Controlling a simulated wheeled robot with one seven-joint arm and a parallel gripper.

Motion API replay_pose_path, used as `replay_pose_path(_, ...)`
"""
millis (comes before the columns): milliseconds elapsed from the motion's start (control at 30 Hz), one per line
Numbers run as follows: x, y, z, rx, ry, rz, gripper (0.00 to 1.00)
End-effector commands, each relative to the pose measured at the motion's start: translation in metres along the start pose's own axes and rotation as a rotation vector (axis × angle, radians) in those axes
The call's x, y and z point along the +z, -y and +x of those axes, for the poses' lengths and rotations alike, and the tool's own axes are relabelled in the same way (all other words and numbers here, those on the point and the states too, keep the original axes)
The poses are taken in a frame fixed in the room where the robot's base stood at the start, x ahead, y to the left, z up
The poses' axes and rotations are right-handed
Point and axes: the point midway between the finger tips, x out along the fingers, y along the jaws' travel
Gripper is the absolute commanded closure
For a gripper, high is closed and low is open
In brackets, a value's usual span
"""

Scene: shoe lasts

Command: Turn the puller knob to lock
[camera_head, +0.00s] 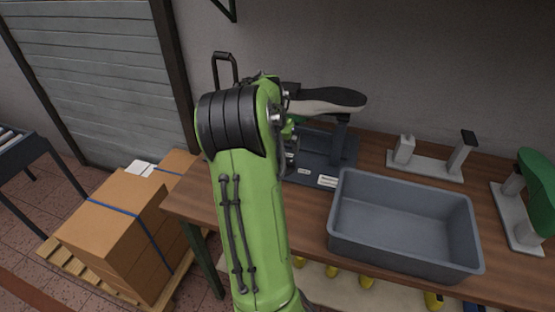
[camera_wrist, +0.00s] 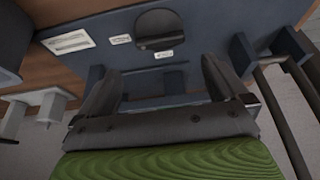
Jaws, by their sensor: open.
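The puller (camera_head: 322,147) has a dark blue-grey base with white labels and stands at the back of the workbench, partly hidden behind my arm. A sole-up shoe form (camera_head: 325,100) shows above it. In the wrist view, a dark round knob (camera_wrist: 157,28) sits on the puller's base plate (camera_wrist: 95,58), with small white labels beside and below it. Which label it points to is unclear. My gripper (camera_wrist: 161,72) is open and empty. Its two fingers are spread apart, and the knob appears beyond them, apart from both. In the head view my arm hides the knob.
A grey bin (camera_head: 405,222) stands on the workbench (camera_head: 311,209) right of my arm. Grey stands (camera_head: 425,160) and a green last (camera_head: 538,178) are farther right. Dark rods (camera_wrist: 285,115) run close to the right finger. Cardboard boxes (camera_head: 115,220) stand on a pallet at left.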

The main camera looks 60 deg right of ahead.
Motion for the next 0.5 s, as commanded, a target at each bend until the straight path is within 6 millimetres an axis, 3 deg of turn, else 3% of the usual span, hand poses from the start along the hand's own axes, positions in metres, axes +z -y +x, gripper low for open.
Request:
replay_pose_path(33,0.002,-0.001,0.017,0.002,0.003,0.000,0.00)
replay_pose_path(233,0.002,0.000,0.065,0.001,0.002,0.000,0.00)
replay_pose_path(333,0.001,0.000,0.082,0.001,0.001,0.000,0.00)
replay_pose_path(500,0.000,0.001,0.093,-0.002,-0.001,-0.001,0.00)
